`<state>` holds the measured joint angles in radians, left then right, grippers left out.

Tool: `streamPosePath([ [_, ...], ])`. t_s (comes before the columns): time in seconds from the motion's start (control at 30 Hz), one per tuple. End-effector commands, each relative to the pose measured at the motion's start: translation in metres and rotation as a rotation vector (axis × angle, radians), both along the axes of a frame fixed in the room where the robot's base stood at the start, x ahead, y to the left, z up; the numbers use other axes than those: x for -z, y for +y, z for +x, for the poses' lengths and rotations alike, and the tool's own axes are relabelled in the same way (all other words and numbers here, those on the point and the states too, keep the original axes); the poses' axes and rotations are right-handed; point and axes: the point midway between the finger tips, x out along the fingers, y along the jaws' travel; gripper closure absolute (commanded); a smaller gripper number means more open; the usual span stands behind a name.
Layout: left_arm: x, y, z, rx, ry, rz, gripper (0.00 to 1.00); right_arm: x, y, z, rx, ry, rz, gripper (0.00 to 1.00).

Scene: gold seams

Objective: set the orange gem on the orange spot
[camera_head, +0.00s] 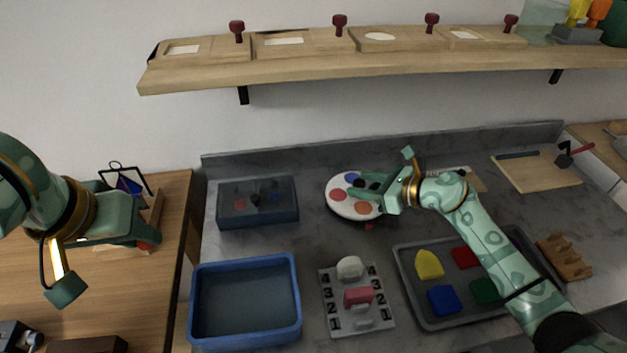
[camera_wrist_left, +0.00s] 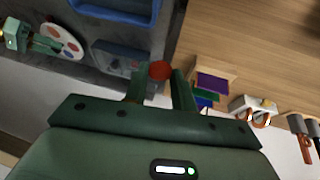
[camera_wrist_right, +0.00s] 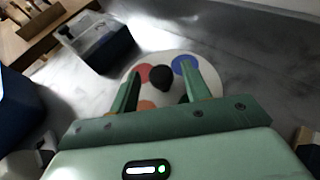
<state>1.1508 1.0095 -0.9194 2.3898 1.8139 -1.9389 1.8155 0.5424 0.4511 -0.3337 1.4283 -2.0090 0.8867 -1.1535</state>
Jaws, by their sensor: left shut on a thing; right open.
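A white round disc (camera_head: 334,207) with several coloured spots lies on the grey counter, also in the left wrist view (camera_wrist_left: 60,31). Its orange spot (camera_head: 364,208) is near the front; the right wrist view shows it partly behind a finger (camera_wrist_right: 147,105). A dark round thing (camera_wrist_right: 160,77) sits on the disc. My left gripper (camera_head: 150,236) is shut on a red-orange round thing (camera_wrist_left: 160,70), which looks like the orange gem, above the wooden table at left, far from the disc. My right gripper (camera_wrist_right: 165,85) is open and empty over the disc.
A dark blue-grey box (camera_head: 257,222) and a blue bin (camera_head: 245,342) stand left of the disc. A numbered board (camera_head: 340,310) and a grey tray of coloured blocks (camera_head: 420,310) are in front. A rack (camera_head: 155,212) stands beside my left gripper. A wooden shelf (camera_head: 340,75) runs above.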

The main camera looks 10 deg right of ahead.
Motion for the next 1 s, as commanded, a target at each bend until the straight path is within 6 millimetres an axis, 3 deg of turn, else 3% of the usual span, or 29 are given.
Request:
streamPosePath([
  [0.1, 0.0, 0.0, 0.0, 0.0, -0.001, 0.0, 0.95, 0.0, 0.0, 0.0, 0.0, 0.0, 0.0, 0.53],
  [0.27, 0.0, 0.0, 0.0, 0.0, -0.001, 0.0, 0.95, 0.0, 0.0, 0.0, 0.001, 0.0, 0.0, 0.97],
  [0.3, 0.0, 0.0, 0.0, 0.0, 0.0, 0.0, 0.95, 0.0, 0.0, 0.0, 0.001, -0.001, 0.0, 1.0],
  [0.4, 0.003, 0.0, 0.0, 0.0, 0.002, 0.0, 0.95, 0.001, -0.001, 0.0, -0.004, -0.001, 0.0, 1.0],
  [0.63, 0.037, 0.0, 0.005, 0.0, 0.026, 0.0, 0.95, 0.005, -0.003, 0.002, -0.091, 0.001, -0.002, 1.0],
  [0.93, 0.034, 0.0, 0.004, 0.0, 0.024, 0.0, 0.95, 0.0, -0.002, 0.001, -0.103, -0.001, -0.001, 1.0],
  [0.97, 0.034, 0.0, 0.004, 0.0, 0.024, 0.0, 0.95, 0.0, -0.002, 0.001, -0.103, -0.001, -0.001, 0.68],
  [1.0, 0.034, 0.0, 0.004, 0.0, 0.024, 0.0, 0.95, 0.0, -0.002, 0.001, -0.103, -0.001, -0.001, 0.57],
])
